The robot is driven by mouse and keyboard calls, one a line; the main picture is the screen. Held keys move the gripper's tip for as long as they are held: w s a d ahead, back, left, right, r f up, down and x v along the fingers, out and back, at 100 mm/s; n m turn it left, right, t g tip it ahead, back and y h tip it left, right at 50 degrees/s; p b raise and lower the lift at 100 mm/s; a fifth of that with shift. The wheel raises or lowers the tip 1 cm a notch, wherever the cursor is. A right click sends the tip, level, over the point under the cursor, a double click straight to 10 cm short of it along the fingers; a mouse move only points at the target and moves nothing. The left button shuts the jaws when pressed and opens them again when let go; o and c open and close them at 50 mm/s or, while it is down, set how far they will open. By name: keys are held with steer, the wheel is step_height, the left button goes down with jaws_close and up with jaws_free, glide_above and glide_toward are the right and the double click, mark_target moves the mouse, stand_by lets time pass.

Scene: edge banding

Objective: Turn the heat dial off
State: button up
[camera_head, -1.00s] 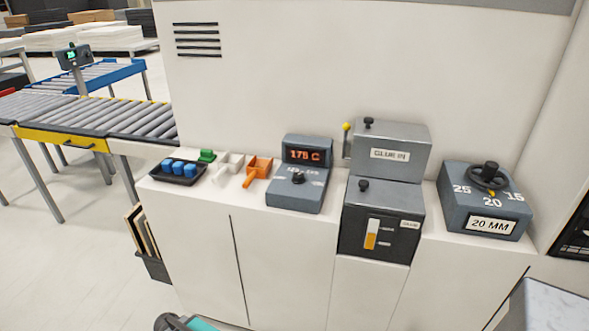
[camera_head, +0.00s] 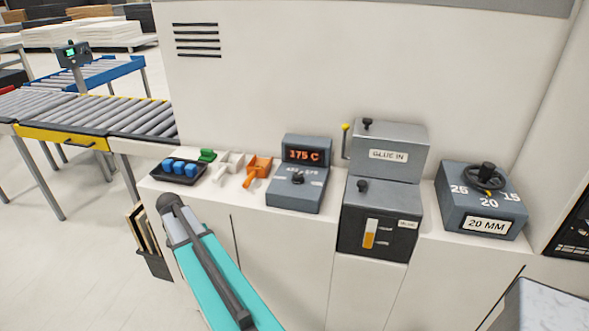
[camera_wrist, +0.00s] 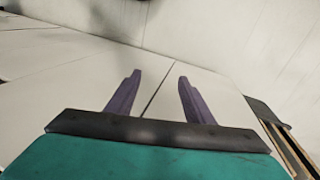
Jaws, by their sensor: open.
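The heat dial (camera_head: 298,178) is a small black knob on the sloped face of a grey control box (camera_head: 292,203). The box's display (camera_head: 303,155) reads 175 C in orange. The printed marks around the dial are too small to read surely. My gripper (camera_wrist: 152,95) shows in the wrist view with its two purple fingers apart and nothing between them. It faces the white cabinet front. In the head view my teal arm rises at the lower left, below and left of the dial; the fingers cannot be made out there. The dial is not in the wrist view.
Left of the box stand an orange scoop (camera_head: 258,172), a white scoop (camera_head: 229,166), a green piece (camera_head: 207,155) and a black tray (camera_head: 180,180) with blue pieces. Right of it are the glue unit (camera_head: 388,158) and a 20 MM dial box (camera_head: 482,205). A panel rack (camera_head: 150,245) hangs at the cabinet's left.

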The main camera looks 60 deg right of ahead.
steer(key=d+r+m+p, duration=0.1)
steer(key=d+r+m, duration=0.2)
steer(key=d+r, duration=0.55)
steer(key=d+r+m, duration=0.3)
steer(key=d+r, duration=0.2)
steer(key=r, duration=0.6)
step_height(320, 180, up, 17)
steer(key=m+g, duration=0.1)
steer(key=m, duration=0.9)
glide_above(297, 174)
steer(key=w+a, duration=0.4)
steer(key=w, duration=0.1)
steer(key=shift+s+d+f+h, duration=0.1)
steer(key=shift+d+h, duration=0.15)
steer(key=shift+h, duration=0.15)
steer(key=shift+p+x, duration=2.3)
steer(key=shift+x, duration=4.6)
steer(key=c, duration=1)
